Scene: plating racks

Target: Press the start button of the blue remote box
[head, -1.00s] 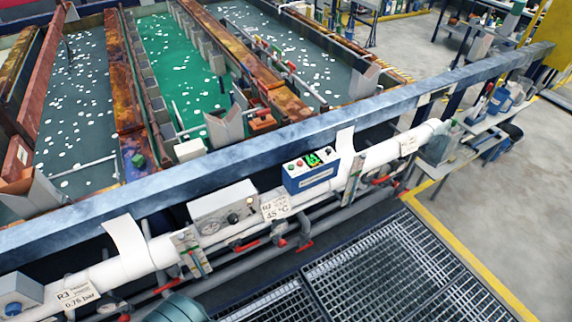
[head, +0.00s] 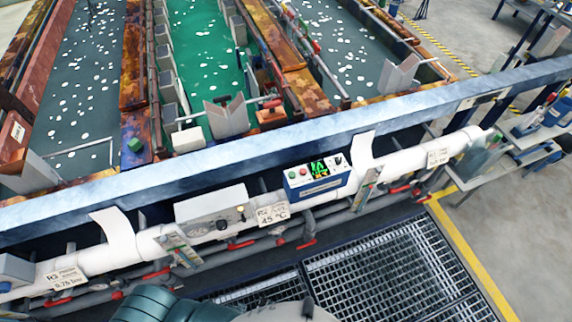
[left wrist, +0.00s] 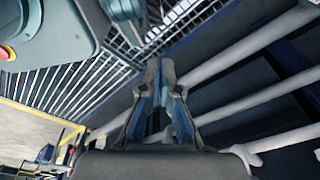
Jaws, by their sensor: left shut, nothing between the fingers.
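The blue remote box (head: 318,187) sits on the white pipe below the blue rail, near the middle of the head view. Its pale top carries a green button, a red button, a lit green display and a dark knob. I cannot read which button is start. My left gripper (left wrist: 160,68) shows in the left wrist view, shut and empty, with pipes and grating beyond it. Its fingers are not visible in the head view, and the box cannot be made out in the wrist view. My right gripper is in neither view.
A pale gauge box (head: 212,206) and a 45 °C tag (head: 272,214) are left of the remote box. Red-handled valves (head: 307,244) line the lower pipes. The blue rail (head: 225,158) runs behind, with tanks beyond. Floor grating (head: 385,265) lies in front.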

